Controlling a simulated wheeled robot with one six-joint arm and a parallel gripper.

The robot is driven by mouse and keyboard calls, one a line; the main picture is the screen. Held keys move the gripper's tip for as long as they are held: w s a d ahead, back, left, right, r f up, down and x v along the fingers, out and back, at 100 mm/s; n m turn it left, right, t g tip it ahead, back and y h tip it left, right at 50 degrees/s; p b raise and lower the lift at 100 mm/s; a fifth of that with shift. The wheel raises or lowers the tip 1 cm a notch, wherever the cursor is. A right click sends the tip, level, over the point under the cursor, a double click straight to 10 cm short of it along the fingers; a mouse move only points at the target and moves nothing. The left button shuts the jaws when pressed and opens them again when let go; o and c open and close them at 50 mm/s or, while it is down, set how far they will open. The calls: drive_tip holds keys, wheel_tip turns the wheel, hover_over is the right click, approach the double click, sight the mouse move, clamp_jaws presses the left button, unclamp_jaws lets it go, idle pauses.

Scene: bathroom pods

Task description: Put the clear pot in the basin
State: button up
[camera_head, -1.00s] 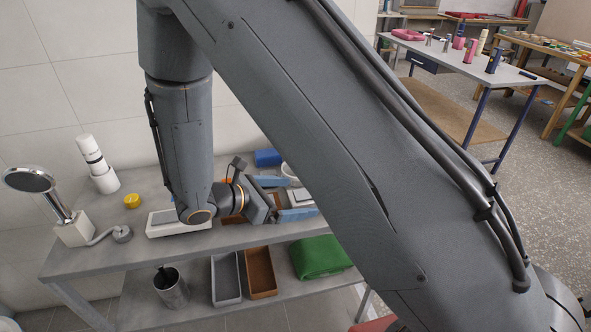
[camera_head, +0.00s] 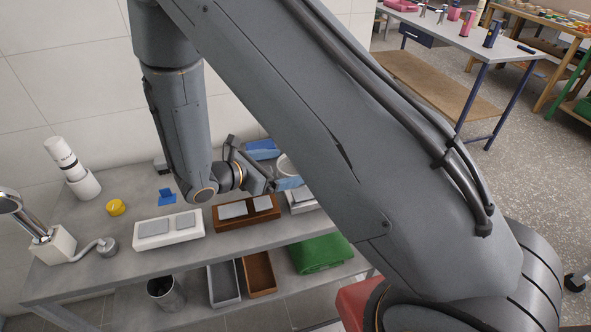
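My gripper (camera_head: 288,183) is over the right part of the grey bench, mostly hidden behind my own arm. One blue finger shows beside the arm's edge; I cannot see the gap between the fingers or anything held. A pale rounded thing (camera_head: 284,163) shows partly just behind the gripper, cut off by my arm. I cannot tell whether it is the clear pot or the basin. No other clear pot or basin can be made out.
On the bench (camera_head: 130,262) stand a white tray (camera_head: 168,240) and a brown tray (camera_head: 247,223) with grey blocks, a yellow round thing (camera_head: 116,207), a white bottle (camera_head: 62,152) and a shower head stand (camera_head: 52,245). A green cloth (camera_head: 320,254) and bins sit below.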

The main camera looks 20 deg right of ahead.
drive_tip(key=p+x, duration=0.1)
drive_tip(key=x, duration=0.3)
drive_tip(key=shift+r, duration=0.1)
drive_tip(key=shift+c, duration=0.4)
drive_tip(key=c, duration=1.3)
drive_tip(key=shift+c, duration=0.2)
